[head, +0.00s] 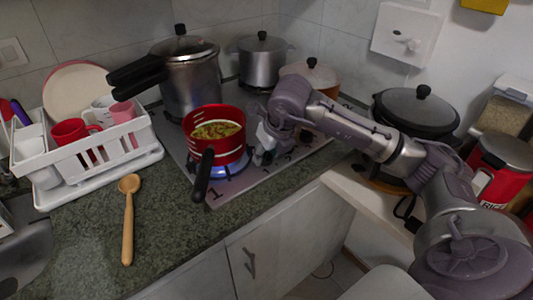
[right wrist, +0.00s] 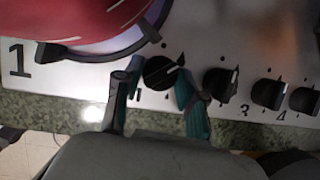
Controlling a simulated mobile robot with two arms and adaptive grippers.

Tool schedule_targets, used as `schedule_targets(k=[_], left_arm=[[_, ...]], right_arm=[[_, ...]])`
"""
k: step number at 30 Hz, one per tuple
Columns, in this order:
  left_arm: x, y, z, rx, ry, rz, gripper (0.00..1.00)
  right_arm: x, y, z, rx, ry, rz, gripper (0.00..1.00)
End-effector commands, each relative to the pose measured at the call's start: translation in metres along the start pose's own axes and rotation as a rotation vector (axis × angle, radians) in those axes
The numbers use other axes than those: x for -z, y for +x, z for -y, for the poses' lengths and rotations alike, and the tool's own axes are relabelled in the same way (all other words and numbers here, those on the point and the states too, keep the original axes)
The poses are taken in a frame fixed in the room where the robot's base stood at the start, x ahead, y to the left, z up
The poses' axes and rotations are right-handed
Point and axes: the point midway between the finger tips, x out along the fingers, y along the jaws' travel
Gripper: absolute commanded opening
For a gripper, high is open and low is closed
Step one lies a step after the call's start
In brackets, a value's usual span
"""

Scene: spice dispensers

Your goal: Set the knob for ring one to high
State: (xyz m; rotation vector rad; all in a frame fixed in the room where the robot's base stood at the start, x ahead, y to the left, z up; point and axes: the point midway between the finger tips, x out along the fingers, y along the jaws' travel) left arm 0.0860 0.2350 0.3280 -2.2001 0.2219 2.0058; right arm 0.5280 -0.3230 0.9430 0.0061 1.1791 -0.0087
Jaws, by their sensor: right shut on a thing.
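The knob for ring one (right wrist: 160,73) is black with a white pointer mark, on the steel front strip of the stove (right wrist: 205,40). In the right wrist view its pointer slants up and to the right. My right gripper (right wrist: 158,88) has its teal-padded fingers on either side of this knob and is shut on it. In the head view my right gripper (head: 263,151) is at the stove's front, right of the red saucepan (head: 228,147), and hides the knob. A blue flame (head: 228,172) shows under the saucepan, near a printed 1. My left gripper is not in view.
More black knobs stand to the right, the nearest knob (right wrist: 220,84) close to my finger. A pressure cooker (head: 190,75) and other pots stand behind. A wooden spoon (head: 128,220) lies left.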

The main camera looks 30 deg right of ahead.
Motion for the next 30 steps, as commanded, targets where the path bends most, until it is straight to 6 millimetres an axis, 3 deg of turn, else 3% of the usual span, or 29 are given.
schedule_targets(k=[1, 2, 6, 17, 22, 30], left_arm=[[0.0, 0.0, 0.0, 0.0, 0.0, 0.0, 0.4], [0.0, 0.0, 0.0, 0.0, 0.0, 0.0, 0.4], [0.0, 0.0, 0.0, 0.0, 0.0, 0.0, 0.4], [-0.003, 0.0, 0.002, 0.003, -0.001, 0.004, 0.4], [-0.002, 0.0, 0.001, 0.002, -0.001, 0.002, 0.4], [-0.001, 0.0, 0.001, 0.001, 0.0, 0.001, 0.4]], right_arm=[[-0.001, -0.001, 0.001, 0.002, 0.001, 0.004, 0.05], [-0.001, -0.001, 0.001, 0.002, 0.001, 0.004, 0.41], [-0.001, -0.001, 0.001, 0.001, 0.001, 0.003, 0.65], [-0.001, -0.004, 0.0, 0.0, -0.001, 0.003, 0.65], [-0.001, -0.028, 0.001, 0.001, -0.002, 0.006, 0.65], [-0.002, -0.086, 0.001, 0.001, -0.001, 0.007, 0.65]])
